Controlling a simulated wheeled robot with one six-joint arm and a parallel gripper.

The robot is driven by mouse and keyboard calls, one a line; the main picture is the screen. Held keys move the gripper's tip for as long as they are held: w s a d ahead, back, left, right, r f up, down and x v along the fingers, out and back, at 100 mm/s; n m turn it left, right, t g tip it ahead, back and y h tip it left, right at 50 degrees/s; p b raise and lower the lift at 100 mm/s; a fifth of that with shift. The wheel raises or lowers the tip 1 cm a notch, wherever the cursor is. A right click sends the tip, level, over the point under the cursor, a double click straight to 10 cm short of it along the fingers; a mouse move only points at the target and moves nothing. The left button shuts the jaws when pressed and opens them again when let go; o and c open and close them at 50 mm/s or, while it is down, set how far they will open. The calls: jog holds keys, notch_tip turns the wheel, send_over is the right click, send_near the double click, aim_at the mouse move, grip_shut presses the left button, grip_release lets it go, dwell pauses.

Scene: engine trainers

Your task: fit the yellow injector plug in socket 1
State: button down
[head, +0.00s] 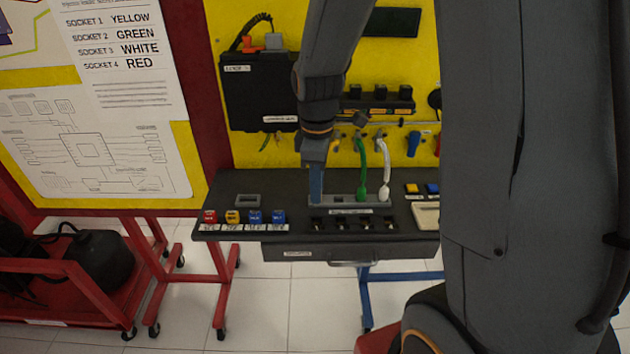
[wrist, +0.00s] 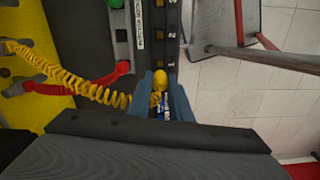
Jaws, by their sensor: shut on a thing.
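My gripper (wrist: 162,92) is shut on the yellow injector plug (wrist: 159,78), with a finger on either side of it. A coiled yellow cord (wrist: 75,80) runs from the plug to the left. In the wrist view the plug is close to the printed number 1 (wrist: 170,64); the gripper hides part of that area, and I cannot tell whether the plug touches a socket. In the head view my gripper (head: 316,195) is over the dark bench, at the left end of the grey rail (head: 345,198); the plug cannot be made out there. The black socket row (head: 355,223) lies in front of the rail.
Green (head: 362,193) and white (head: 383,193) plugs stand in the rail; a red plug (wrist: 122,68) shows beside my gripper. A sheet (head: 118,45) pairs socket 1 with yellow.

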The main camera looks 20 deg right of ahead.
jog(key=shift+f+b, duration=1.85)
jog(key=shift+f, duration=0.75)
jog(key=shift+p, duration=0.35)
jog(key=shift+f+b, duration=0.4)
jog(key=shift+f, duration=0.45)
jog(key=c, duration=1.8)
grip_release()
jog(key=shift+c, duration=0.2)
jog(key=shift+r, duration=0.1)
jog(key=shift+r+p, duration=2.4)
jog(key=shift+r, duration=0.3)
